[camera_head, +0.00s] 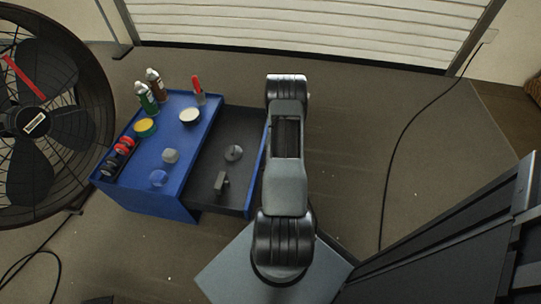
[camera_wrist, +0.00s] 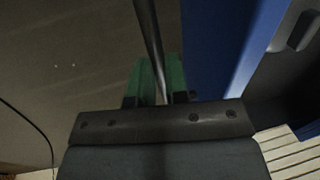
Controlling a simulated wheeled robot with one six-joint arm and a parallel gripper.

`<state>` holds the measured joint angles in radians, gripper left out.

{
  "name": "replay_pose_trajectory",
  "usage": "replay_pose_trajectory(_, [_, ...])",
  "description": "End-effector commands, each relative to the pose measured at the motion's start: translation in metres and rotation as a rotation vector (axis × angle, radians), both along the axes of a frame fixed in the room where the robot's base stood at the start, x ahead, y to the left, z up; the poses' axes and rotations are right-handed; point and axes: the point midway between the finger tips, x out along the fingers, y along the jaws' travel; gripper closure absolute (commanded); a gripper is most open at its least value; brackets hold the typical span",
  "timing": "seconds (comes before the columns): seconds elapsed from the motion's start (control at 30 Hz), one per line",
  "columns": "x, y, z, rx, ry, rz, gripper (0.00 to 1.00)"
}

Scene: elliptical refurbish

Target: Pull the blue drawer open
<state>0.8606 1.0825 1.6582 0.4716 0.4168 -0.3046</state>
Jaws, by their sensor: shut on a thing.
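The blue drawer (camera_head: 257,175) stands pulled out to the right of its blue cabinet in the head view, with much of its dark inside showing. Its blue front also shows in the wrist view (camera_wrist: 214,45). A dark bar handle (camera_wrist: 148,35) runs along the outside of that front. My gripper (camera_wrist: 158,78), with green fingers, is shut on the handle, one finger on each side of it. In the head view my arm hides the gripper, the handle and part of the drawer front.
The blue cabinet (camera_head: 178,143) carries spray cans (camera_head: 146,98), tape rolls (camera_head: 121,150) and other small things on top. Two grey parts (camera_head: 234,153) lie in the drawer. A large fan (camera_head: 40,120) stands left.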

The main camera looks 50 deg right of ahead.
Motion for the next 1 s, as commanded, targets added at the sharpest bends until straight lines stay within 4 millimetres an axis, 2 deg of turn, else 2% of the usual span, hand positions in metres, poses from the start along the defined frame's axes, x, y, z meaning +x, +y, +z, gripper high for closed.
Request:
replay_pose_trajectory(0.2, [0.000, 0.002, 0.000, 0.005, 0.002, 0.001, 1.00])
replay_pose_trajectory(0.23, [0.000, 0.002, 0.000, 0.005, 0.002, 0.001, 0.84])
replay_pose_trajectory(0.5, [0.001, 0.002, 0.000, 0.003, 0.001, 0.002, 0.60])
replay_pose_trajectory(0.77, [0.001, 0.001, 0.003, 0.001, 0.000, 0.001, 0.60])
replay_pose_trajectory(0.87, [0.000, 0.000, 0.013, 0.000, -0.001, 0.001, 0.60])
replay_pose_trajectory(1.0, [-0.004, -0.003, 0.038, -0.001, -0.002, 0.001, 0.60])
